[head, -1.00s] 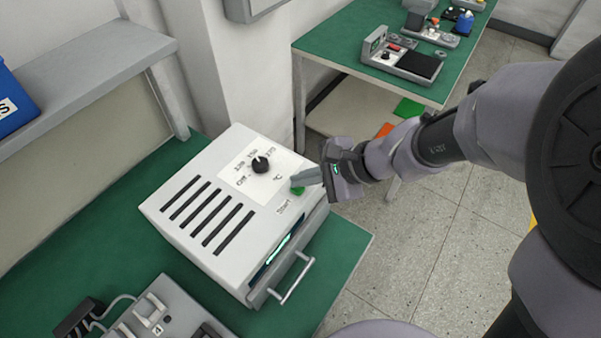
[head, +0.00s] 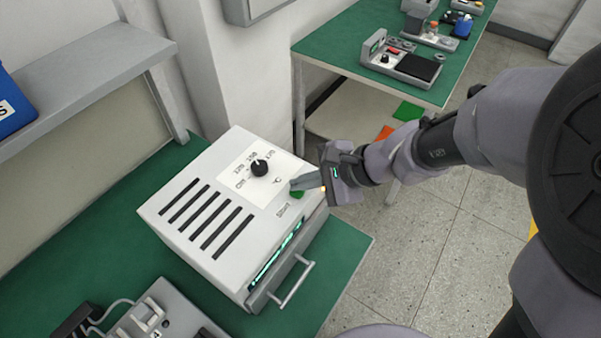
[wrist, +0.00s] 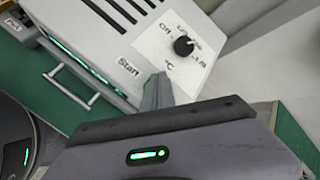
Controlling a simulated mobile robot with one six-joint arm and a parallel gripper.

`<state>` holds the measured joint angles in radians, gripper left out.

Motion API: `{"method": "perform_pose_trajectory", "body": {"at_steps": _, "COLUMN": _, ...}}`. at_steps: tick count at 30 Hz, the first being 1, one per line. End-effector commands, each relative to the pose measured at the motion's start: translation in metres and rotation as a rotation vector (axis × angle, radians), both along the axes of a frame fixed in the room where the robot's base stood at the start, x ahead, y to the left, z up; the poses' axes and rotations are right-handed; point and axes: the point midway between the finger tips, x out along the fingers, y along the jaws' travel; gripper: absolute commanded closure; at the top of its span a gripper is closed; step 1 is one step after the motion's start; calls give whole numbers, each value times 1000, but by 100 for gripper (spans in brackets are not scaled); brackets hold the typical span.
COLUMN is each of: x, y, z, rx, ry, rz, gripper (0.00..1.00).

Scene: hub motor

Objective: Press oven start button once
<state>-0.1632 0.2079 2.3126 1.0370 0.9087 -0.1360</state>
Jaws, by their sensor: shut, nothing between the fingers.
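The oven (head: 215,215) is a white box with dark vent slots on its top, standing on a green bench. Its black knob (head: 260,167) sits on a white dial panel; the knob also shows in the wrist view (wrist: 184,46). The green start button (head: 297,194) is partly visible at the tip of my gripper (head: 293,185), beside the "Start" label (wrist: 129,67). My gripper is shut and empty, its fingertips at or just over the button. In the wrist view the fingers hide the button, so I cannot tell whether they touch it. The oven's front window glows green.
A metal handle (head: 295,283) sticks out from the oven front. A grey device (head: 160,315) with a cable lies nearer on the bench. A grey shelf (head: 90,75) is at the left. Another green table (head: 335,48) with devices stands behind.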

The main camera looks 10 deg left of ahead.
Motion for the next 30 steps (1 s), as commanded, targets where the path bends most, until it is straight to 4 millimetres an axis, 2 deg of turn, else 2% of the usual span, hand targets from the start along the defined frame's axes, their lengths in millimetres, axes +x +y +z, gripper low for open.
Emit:
{"method": "perform_pose_trajectory", "body": {"at_steps": 6, "x": 0, "y": 0, "z": 14, "rx": 1, "ry": 0, "rz": -1, "gripper": 100}}
{"method": "perform_pose_trajectory", "body": {"at_steps": 17, "x": 0, "y": 0, "z": 16, "rx": 1, "ry": 0, "rz": -1, "gripper": 100}}
{"method": "perform_pose_trajectory", "body": {"at_steps": 30, "x": 0, "y": 0, "z": 61, "rx": 1, "ry": -1, "rz": -1, "gripper": 100}}
